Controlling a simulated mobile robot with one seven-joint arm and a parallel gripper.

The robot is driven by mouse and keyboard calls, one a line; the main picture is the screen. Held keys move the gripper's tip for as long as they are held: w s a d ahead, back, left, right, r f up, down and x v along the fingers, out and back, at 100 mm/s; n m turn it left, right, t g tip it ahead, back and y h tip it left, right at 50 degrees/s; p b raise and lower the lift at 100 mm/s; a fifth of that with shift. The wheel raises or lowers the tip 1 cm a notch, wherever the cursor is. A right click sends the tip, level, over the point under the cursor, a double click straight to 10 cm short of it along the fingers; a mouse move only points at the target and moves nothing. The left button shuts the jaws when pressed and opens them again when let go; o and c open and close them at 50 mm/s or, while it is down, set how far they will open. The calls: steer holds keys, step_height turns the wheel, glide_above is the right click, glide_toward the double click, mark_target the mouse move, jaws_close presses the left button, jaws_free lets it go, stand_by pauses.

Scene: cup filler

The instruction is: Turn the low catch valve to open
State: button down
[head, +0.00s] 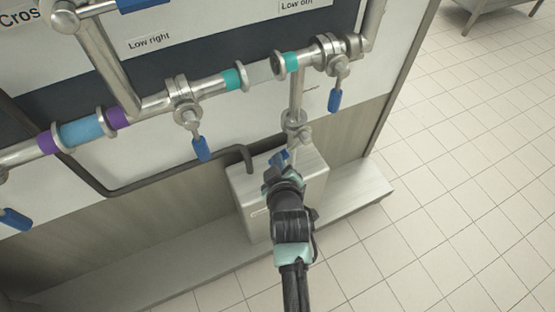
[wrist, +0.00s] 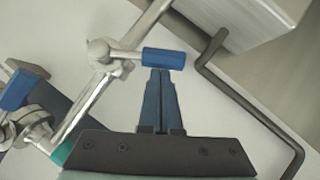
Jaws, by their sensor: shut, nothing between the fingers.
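The low catch valve (head: 294,122) sits on the short vertical pipe that drops from the main pipe to a grey box. In the wrist view the valve body (wrist: 103,52) is left of centre, and its blue handle (wrist: 163,57) sticks out to the right. My gripper (wrist: 164,70) is shut with nothing between its blue fingers. Its fingertips are right at the lower side of the handle; I cannot tell if they touch. In the head view my gripper (head: 281,162) is just below the valve and hides part of the handle.
The grey box (head: 258,200) stands under the valve, with a bent dark pipe (head: 248,160) beside it. Other blue-handled valves hang from the main pipe at left (head: 201,148) and right (head: 334,100). Tiled floor is open at right.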

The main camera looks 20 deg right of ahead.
steer(key=shift+f+b, duration=0.3)
steer(key=shift+f, duration=0.1)
steer(key=d+f+n+t+h+b, duration=0.3)
steer(key=d+f+n+h+b, duration=0.2)
steer(key=b, duration=1.5)
steer(key=shift+f+n+t+h+b, duration=0.35)
steer(key=shift+f+n, duration=0.4)
steer(key=shift+n, duration=0.65)
steer(key=shift+d, duration=0.15)
